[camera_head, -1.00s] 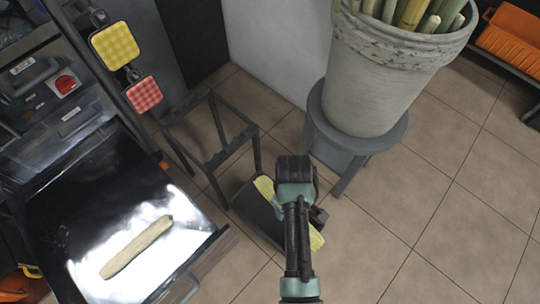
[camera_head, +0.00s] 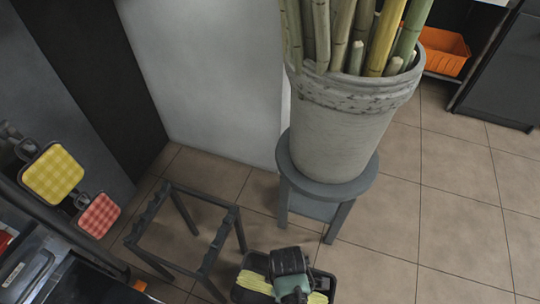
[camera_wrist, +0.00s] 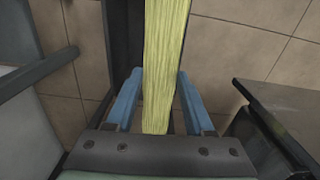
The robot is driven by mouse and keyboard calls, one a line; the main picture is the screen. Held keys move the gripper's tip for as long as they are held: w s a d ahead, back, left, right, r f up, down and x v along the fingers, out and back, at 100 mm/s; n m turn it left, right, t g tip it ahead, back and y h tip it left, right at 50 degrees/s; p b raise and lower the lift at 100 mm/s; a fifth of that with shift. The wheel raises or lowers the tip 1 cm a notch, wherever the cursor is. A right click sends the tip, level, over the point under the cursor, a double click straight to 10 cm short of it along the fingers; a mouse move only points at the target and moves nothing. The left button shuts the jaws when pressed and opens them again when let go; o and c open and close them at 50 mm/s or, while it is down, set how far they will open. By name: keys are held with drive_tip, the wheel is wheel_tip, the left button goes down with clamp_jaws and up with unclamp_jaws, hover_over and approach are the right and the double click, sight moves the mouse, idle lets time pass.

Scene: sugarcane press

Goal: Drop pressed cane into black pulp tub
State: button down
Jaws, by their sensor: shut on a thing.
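The pressed cane (camera_head: 255,283) is a flat, pale yellow strip, and it also shows in the wrist view (camera_wrist: 167,50). My gripper (camera_wrist: 161,100) has its blue fingers on either side of the strip and is shut on it. In the head view, my gripper (camera_head: 291,284) hides the middle of the strip, and an end sticks out on each side. The black pulp tub (camera_head: 328,280) is on the floor at the bottom edge, directly behind and beneath the cane in this view. I cannot tell the height between them.
A grey rack frame (camera_head: 205,262) stands left of the tub. A large pot (camera_head: 340,135) of cane stalks rests on a grey stool (camera_head: 335,188) behind it. Yellow (camera_head: 53,174) and red (camera_head: 99,215) checked pads hang at left. The tiled floor at right is clear.

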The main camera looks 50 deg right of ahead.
wheel_tip(320, 180, down, 12)
drive_tip(key=b, duration=1.3)
drive_tip(key=shift+s+r, duration=0.1)
drive_tip(key=shift+c, duration=1)
unclamp_jaws()
wheel_tip(320, 180, up, 13)
drive_tip(key=p, duration=0.8)
drive_tip(key=shift+p, duration=0.35)
